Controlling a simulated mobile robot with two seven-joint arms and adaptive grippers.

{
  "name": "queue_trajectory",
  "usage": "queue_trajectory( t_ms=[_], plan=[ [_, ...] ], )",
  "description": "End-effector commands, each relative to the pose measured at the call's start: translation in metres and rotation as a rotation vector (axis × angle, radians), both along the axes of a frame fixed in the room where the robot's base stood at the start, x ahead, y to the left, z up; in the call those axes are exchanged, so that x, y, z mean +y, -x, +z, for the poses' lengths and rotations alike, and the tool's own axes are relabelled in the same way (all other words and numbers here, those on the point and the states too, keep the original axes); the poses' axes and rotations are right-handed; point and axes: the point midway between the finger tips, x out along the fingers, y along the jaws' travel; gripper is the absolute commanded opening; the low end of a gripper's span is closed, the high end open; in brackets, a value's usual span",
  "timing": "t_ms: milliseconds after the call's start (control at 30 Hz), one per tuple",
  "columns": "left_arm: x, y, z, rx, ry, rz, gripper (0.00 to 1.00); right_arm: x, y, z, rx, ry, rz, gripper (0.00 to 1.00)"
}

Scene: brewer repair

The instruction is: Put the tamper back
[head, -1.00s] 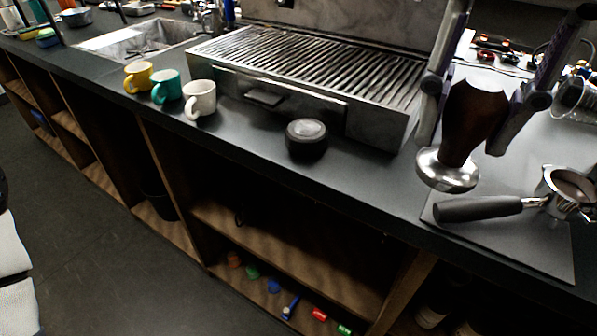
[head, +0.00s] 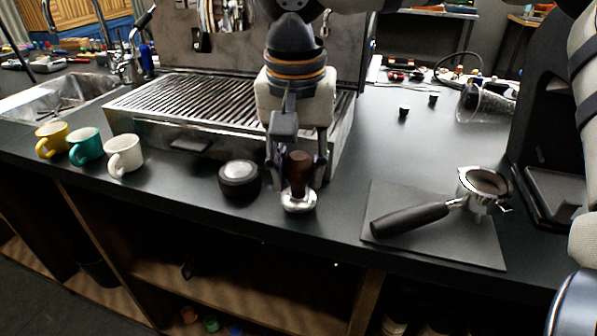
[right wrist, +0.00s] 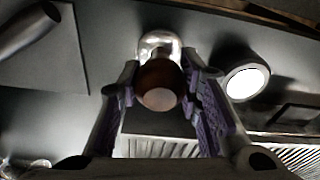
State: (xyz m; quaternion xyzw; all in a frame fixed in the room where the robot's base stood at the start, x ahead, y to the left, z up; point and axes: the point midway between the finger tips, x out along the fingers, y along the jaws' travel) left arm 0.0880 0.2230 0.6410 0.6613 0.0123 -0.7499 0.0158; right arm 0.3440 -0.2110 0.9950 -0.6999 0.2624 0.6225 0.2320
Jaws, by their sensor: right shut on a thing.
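The tamper (head: 299,183) has a dark wooden handle and a shiny metal base. My right gripper (head: 298,170) is shut on its handle, and the tamper is upright at the counter's front, just right of the round black puck-like piece (head: 239,180). I cannot tell whether its base touches the counter. In the right wrist view the handle (right wrist: 160,84) is between the two purple-padded fingers of the gripper (right wrist: 164,90), with the metal base beyond it. The round piece (right wrist: 246,80) is beside it there. My left gripper is not in view.
A portafilter (head: 420,214) lies on a dark mat (head: 470,246) to the right. White (head: 124,155), teal (head: 86,146) and yellow (head: 51,140) mugs stand at the left. A slatted metal drip tray (head: 185,108) is behind. The counter between tamper and mat is clear.

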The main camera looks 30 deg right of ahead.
Motion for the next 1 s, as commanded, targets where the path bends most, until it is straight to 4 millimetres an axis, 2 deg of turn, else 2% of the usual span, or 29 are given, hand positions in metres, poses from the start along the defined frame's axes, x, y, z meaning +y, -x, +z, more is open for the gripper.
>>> queue_trajectory(
  t_ms=[67,400,433,500,833,933,1000],
  plan=[
    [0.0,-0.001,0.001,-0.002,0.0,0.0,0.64,0.0,0.001,-0.01,-0.001,-0.001,0.001,0.0],
    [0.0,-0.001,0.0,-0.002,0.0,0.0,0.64,0.0,0.0,-0.014,-0.004,-0.002,-0.001,0.0],
    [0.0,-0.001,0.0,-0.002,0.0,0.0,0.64,0.0,0.0,-0.014,-0.003,-0.002,-0.001,0.39],
    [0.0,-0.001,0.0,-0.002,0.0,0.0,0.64,0.0,0.0,-0.014,-0.003,-0.002,-0.001,0.52],
    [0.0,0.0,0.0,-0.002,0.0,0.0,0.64,0.0,0.0,-0.009,-0.004,-0.003,-0.002,0.52],
    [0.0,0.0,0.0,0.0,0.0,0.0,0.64,0.002,0.001,0.009,-0.006,-0.001,-0.001,0.52],
    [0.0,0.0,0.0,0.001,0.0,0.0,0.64,0.004,0.003,0.028,-0.008,-0.003,-0.001,0.52]
  ],
)
